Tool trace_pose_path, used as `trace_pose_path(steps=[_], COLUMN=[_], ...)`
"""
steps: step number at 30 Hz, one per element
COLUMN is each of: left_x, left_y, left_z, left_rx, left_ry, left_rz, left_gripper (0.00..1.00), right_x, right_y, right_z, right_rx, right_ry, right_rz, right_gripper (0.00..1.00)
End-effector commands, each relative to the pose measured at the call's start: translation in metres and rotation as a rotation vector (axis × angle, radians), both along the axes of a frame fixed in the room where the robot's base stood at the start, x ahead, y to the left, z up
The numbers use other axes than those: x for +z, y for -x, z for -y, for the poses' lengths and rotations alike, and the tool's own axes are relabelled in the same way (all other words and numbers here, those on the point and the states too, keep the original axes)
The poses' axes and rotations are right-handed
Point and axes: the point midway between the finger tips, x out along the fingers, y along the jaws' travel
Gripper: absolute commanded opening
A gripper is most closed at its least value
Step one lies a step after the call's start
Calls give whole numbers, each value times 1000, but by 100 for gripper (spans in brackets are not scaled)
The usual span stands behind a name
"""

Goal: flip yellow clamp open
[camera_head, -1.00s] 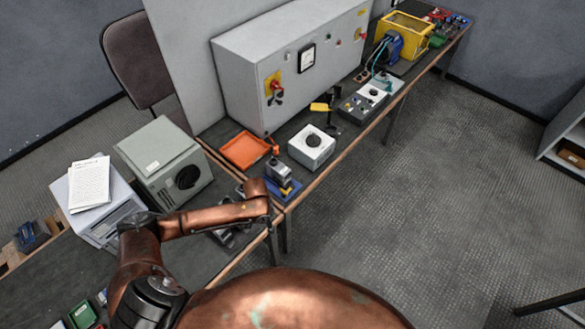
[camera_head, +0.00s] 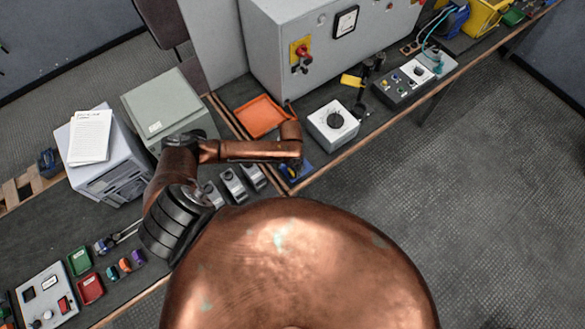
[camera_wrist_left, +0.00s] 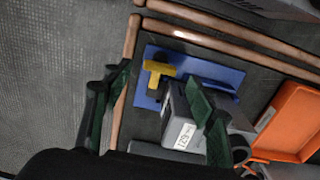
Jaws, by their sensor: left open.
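The yellow clamp (camera_wrist_left: 158,72) is a small T-shaped handle on a blue base plate (camera_wrist_left: 222,74), seen in the left wrist view. Beside it on the plate is a grey block with a white label (camera_wrist_left: 186,135) that reads like 129. My left gripper (camera_wrist_left: 157,86) is open, with one dark green finger left of the clamp and the other over the grey block. The clamp appears between the fingers; I cannot tell the height gap, and no contact shows. In the head view my copper arm hides most of this fixture; a bit of blue plate (camera_head: 304,172) shows.
An orange tray (camera_head: 262,116) and a white box with a black knob (camera_head: 332,125) stand close to the fixture. Several grey clamp-like parts (camera_head: 233,184) sit on the bench near my arm. A grey cabinet (camera_head: 285,45) stands behind. The floor to the right is clear.

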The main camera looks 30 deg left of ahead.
Motion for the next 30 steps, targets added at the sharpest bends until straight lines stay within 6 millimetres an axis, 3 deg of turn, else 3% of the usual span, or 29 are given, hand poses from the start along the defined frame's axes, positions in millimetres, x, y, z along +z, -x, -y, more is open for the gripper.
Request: trace_pose_path(steps=[6,17,30], left_x=[-27,-33,-33], left_y=[-1,-1,-1], left_z=[0,1,1], left_rx=[0,-3,-3], left_ry=[-2,-1,-1], left_rz=[1,2,2], left_gripper=[52,52,23], right_x=[1,1,1], right_y=[-10,-16,-11], right_z=[1,4,4], right_rx=[4,6,5], right_ry=[2,4,4], right_rz=[13,20,14], right_gripper=[37,37,37])
